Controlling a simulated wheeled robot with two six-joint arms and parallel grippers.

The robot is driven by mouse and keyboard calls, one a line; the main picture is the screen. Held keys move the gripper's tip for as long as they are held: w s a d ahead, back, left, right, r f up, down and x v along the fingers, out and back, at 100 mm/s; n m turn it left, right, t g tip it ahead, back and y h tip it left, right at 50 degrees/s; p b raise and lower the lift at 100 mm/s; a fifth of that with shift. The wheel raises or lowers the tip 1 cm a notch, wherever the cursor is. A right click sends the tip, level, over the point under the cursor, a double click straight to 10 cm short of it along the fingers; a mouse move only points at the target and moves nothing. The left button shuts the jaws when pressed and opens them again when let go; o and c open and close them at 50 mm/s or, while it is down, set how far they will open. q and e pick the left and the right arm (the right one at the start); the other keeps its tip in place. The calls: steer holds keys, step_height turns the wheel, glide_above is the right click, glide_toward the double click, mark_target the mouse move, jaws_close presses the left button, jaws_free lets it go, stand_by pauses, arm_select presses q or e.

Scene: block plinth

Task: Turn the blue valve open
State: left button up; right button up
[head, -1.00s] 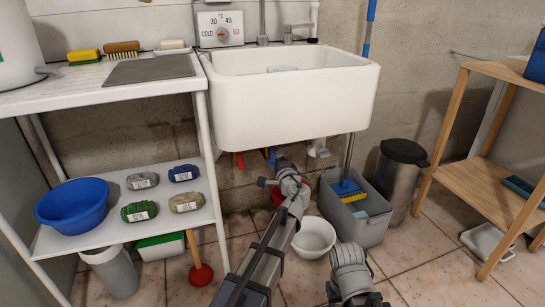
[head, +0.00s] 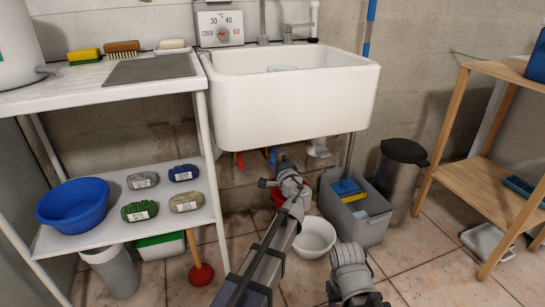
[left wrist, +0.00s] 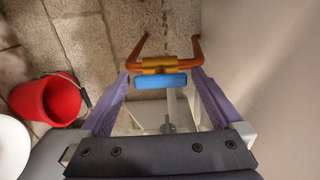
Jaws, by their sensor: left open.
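The blue valve handle (left wrist: 161,80) is a short bar lying crosswise on a brass fitting (left wrist: 160,65) with copper pipe ends, seen in the left wrist view. My left gripper (left wrist: 160,88) is open, with one purple finger on each side of the blue handle. There is a gap between the handle and each finger, wider on the left finger's tip side than I can measure. In the head view my left gripper (head: 276,157) reaches under the sink (head: 290,115), where my own arm and the sink's edge largely hide the valve.
In the head view a white bowl (head: 314,237) and a grey tub (head: 360,225) stand on the floor right of my arm. A red handle (head: 238,159) hangs under the sink. A shelf unit (head: 205,215) stands left.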

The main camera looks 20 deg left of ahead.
arm_select(q)
steer(key=v, duration=0.7)
steer(key=shift+s, duration=0.1)
steer(key=s+d+f+n+g+h+p, duration=0.1)
steer(key=s+f+n+g+h+p, duration=0.25)
steer(key=s+n+g+p, duration=0.6)
steer(key=s+d+m+g+h+p, duration=0.1)
steer(key=s+d+g+h+p, duration=0.25)
steer(key=s+d, duration=0.45)
steer(key=s+d+m+g+h+p, duration=0.25)
steer(key=s+p, duration=0.25)
steer(key=s, duration=0.7)
step_height(320, 180, up, 37)
steer(key=n+p, duration=0.1)
steer(key=p, duration=3.6)
steer(key=shift+d+y, duration=0.25)
steer(key=shift+y, duration=0.1)
